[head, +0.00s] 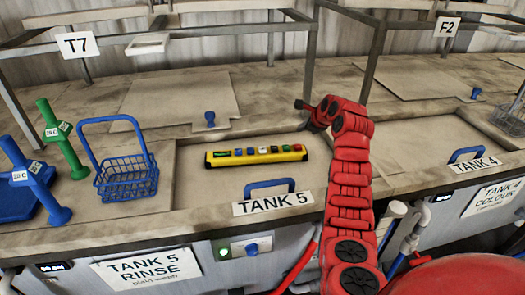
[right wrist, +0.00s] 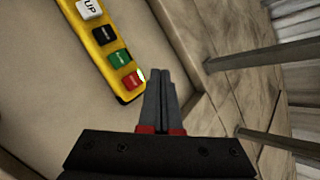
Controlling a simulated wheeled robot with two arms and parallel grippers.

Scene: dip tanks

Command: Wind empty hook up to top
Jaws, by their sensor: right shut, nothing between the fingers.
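A yellow push-button pendant (head: 256,156) lies on the lid of Tank 5 in the head view, with a row of coloured buttons. Its near end shows in the right wrist view (right wrist: 128,92), with a white button marked UP (right wrist: 88,9), a black, a green (right wrist: 120,58) and a red button (right wrist: 132,80). My right gripper (head: 302,104) is shut and empty, beyond the pendant's right end in the head view. In the right wrist view its fingertips (right wrist: 159,72) appear close beside the red button; I cannot tell whether they touch. No hook is in view. My left gripper is not in view.
A blue wire basket (head: 125,178) stands left of Tank 5, near green (head: 62,140) and blue (head: 35,180) handled tools. Metal frame posts rise behind and right of my arm. A blue lid handle (head: 270,184) stands near the front edge.

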